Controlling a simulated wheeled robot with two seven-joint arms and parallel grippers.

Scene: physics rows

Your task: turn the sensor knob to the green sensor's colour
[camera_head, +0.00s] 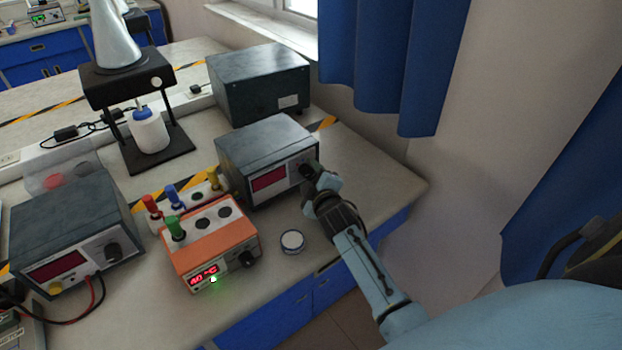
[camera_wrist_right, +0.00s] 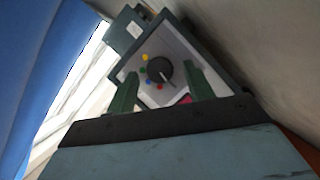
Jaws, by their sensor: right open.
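The sensor knob (camera_wrist_right: 160,70) is a dark round knob on the light front panel of a grey instrument (camera_head: 266,158) with a red display. Yellow, green, blue and red dots sit beside the knob in the wrist view; a pale pointer line on it seems to slant towards the lower right, away from the green dot (camera_wrist_right: 141,69). My right gripper (camera_wrist_right: 163,88) is open, its fingers on either side of the knob, apparently not touching it. In the head view my right gripper (camera_head: 314,180) hides most of the knob. The green sensor (camera_head: 175,228) stands upright in the orange box (camera_head: 215,235).
Red (camera_head: 151,206), blue (camera_head: 173,194) and yellow (camera_head: 212,176) sensors stand in a holder behind the orange box. A small white round container (camera_head: 292,241) lies near the bench's front edge. Another grey instrument (camera_head: 72,233) stands left, and a dark box (camera_head: 258,82) behind.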

